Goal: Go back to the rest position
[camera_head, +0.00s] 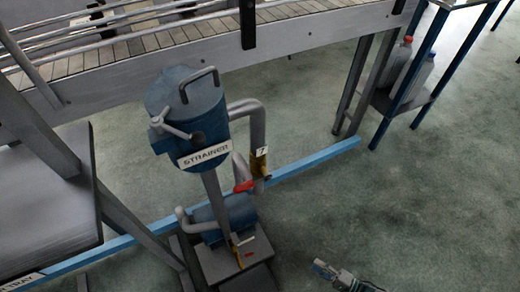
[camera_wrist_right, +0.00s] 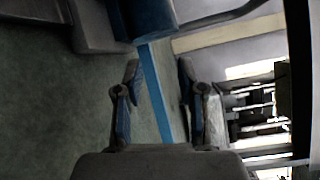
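My right gripper (camera_head: 322,268) shows at the bottom of the head view, right of centre, over the floor and apart from the machine. In the right wrist view its two fingers (camera_wrist_right: 158,80) stand apart with nothing between them, so it is open and empty. My left gripper is not in the head view. The blue strainer (camera_head: 190,110), with a grey handle on its lid and a "STRAINER" label, stands left of centre in the head view. A pipe with a yellow tag marked 7 (camera_head: 260,160) and a red lever (camera_head: 244,186) are beside it.
A conveyor (camera_head: 290,35) runs across the back. A blue floor rail (camera_head: 310,162) crosses behind the pump base (camera_head: 230,258). A grey tray (camera_head: 45,200) stands at the left. A blue-legged shelf with bottles (camera_head: 398,60) is at the upper right. The floor (camera_head: 430,200) at the right is clear.

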